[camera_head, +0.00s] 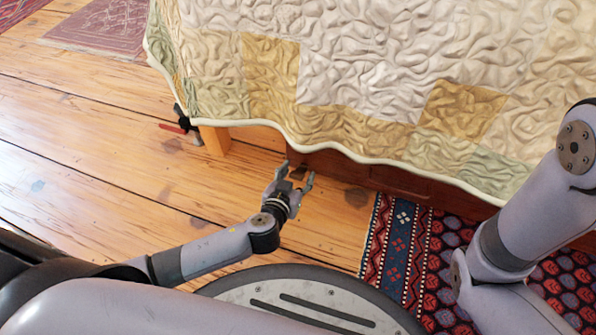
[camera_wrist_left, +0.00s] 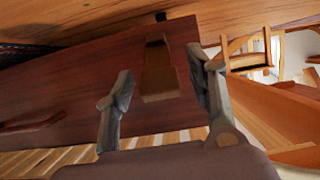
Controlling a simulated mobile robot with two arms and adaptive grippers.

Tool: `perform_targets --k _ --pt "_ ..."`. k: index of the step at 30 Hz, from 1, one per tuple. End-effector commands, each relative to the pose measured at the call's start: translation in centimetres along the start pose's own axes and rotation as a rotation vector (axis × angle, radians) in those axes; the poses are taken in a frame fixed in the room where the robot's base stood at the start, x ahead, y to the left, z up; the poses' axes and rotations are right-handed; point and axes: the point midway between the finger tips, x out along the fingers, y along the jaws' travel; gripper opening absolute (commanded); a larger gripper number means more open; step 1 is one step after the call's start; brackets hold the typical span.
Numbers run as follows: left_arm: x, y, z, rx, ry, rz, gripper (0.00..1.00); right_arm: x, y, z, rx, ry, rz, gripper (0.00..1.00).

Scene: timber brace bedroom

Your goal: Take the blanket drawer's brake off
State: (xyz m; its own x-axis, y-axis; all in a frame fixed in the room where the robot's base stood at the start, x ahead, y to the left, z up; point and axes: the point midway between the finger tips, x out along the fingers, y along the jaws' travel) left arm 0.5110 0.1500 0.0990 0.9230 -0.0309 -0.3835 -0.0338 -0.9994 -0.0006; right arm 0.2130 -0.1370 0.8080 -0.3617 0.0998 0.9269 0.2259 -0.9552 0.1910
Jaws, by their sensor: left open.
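The blanket drawer (camera_head: 335,165) is dark red-brown wood, low under the quilt's hanging edge. In the left wrist view its panel (camera_wrist_left: 75,90) fills the left and middle, with a handle (camera_wrist_left: 32,123) at the left. A small wooden block (camera_wrist_left: 160,75), which looks like the brake, sits near the panel's right end; it also shows in the head view (camera_head: 299,172). My left gripper (camera_head: 300,171) is open, its fingers on either side of the block in the left wrist view (camera_wrist_left: 160,85). Contact cannot be told. My right gripper is out of view.
A quilt (camera_head: 370,70) hangs over the bed above the drawer. A wooden bed leg (camera_head: 213,140) stands left of the gripper, with a red-handled item (camera_head: 172,128) beside it. A patterned rug (camera_head: 400,245) lies at right. The plank floor (camera_head: 90,150) at left is clear.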

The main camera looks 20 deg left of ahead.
Motion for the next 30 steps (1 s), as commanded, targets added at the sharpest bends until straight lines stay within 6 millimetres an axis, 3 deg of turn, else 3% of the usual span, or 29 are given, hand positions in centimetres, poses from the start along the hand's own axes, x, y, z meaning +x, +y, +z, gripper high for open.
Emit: perform_targets --k 5,24,30 --pt "0.00 0.00 0.00 0.000 0.000 0.000 0.44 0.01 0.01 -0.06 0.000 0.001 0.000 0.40" --pt "0.02 0.00 -0.02 0.000 0.000 0.000 0.01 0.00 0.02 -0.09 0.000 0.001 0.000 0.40" --pt "0.03 -0.01 -0.02 0.000 0.000 0.000 0.00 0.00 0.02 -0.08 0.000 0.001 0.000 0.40"
